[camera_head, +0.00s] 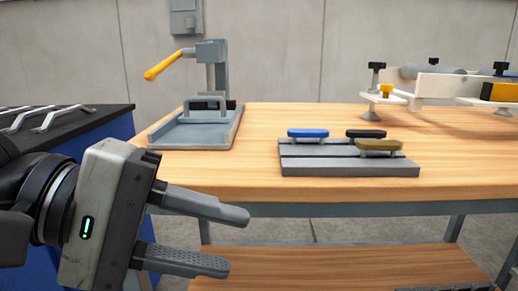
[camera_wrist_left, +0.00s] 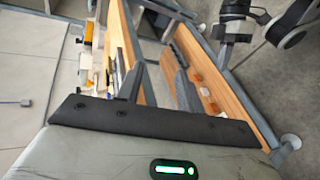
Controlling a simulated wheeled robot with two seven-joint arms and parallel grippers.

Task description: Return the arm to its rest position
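My left gripper (camera_head: 238,242) is at the lower left of the head view, in front of the workbench's front edge. Its two grey fingers point right, spread apart, with nothing between them. The gap shows the lower shelf and floor behind. It touches no object that I can see. In the left wrist view, the gripper body with a green light fills the bottom, and the bench lies turned on its side beyond it. My right gripper does not show in the head view.
The wooden workbench (camera_head: 290,190) carries a grey lever press (camera_head: 195,135) with a yellow handle, a grey slotted block (camera_head: 345,165) with blue, black and olive handled pieces, and a white clamp fixture (camera_head: 440,85). A blue cabinet (camera_head: 120,128) with metal handles stands left. A lower shelf (camera_head: 330,268) runs beneath.

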